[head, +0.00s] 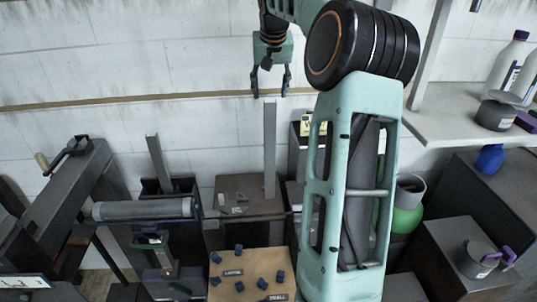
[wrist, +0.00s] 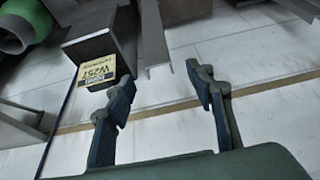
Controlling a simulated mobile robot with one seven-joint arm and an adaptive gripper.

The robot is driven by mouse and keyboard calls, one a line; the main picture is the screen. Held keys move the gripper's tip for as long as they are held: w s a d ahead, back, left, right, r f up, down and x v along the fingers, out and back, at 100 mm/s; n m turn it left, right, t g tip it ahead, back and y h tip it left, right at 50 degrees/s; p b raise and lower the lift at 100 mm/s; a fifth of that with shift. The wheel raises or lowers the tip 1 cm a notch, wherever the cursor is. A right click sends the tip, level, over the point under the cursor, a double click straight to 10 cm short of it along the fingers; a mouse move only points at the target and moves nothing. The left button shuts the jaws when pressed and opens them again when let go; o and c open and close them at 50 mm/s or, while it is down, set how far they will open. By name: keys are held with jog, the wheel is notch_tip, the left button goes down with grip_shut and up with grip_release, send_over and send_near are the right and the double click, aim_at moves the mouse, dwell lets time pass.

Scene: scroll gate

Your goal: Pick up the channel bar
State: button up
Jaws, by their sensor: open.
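My gripper (head: 270,92) is open and empty, fingers pointing down, just above the bar's top in the head view. The wrist view shows both fingers spread (wrist: 163,85), with nothing between them.
Another grey upright bar (head: 158,163) leans in a dark bin at left. A box with a yellow label (wrist: 105,74) is close to my left finger in the wrist view. A horizontal grey roller (head: 143,209) and a shelf with bottles (head: 450,120) flank the area.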

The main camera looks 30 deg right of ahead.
aim_at(270, 101)
jog(key=p+x, duration=0.1)
jog(key=x, duration=0.5)
jog(key=shift+w+d+f, duration=0.15)
jog(key=shift+d+f, duration=0.05)
jog(key=shift+f, duration=0.1)
jog(key=shift+c, duration=0.2)
grip_shut()
jog(key=shift+r, duration=0.1)
